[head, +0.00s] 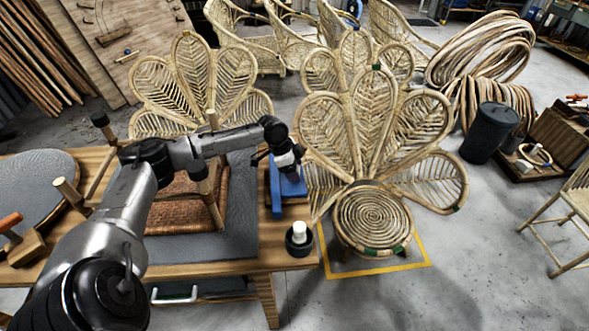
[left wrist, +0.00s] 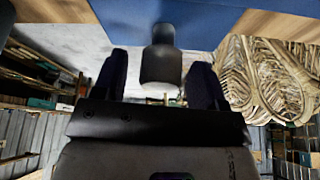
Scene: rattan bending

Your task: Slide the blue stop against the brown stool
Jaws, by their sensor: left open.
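The blue stop (head: 286,190) lies near the right edge of the wooden table, to the right of the brown stool (head: 188,205). The stool stands upside down, legs up, its woven seat on a grey mat. A gap shows between stop and stool. My left gripper (head: 287,168) is above the stop and hides part of it. In the left wrist view the open fingers (left wrist: 160,68) stand on either side of a dark knob (left wrist: 160,52) that sticks out from the blue stop (left wrist: 225,22). I cannot tell whether they touch it. My right gripper is out of view.
A dark cup with a white item (head: 299,236) stands at the table's front right corner. The grey mat (head: 240,215) has bare room right of the stool. A rattan peacock chair (head: 372,215) stands just beyond the table's right edge. A clamp-like wooden tool (head: 22,245) is at left.

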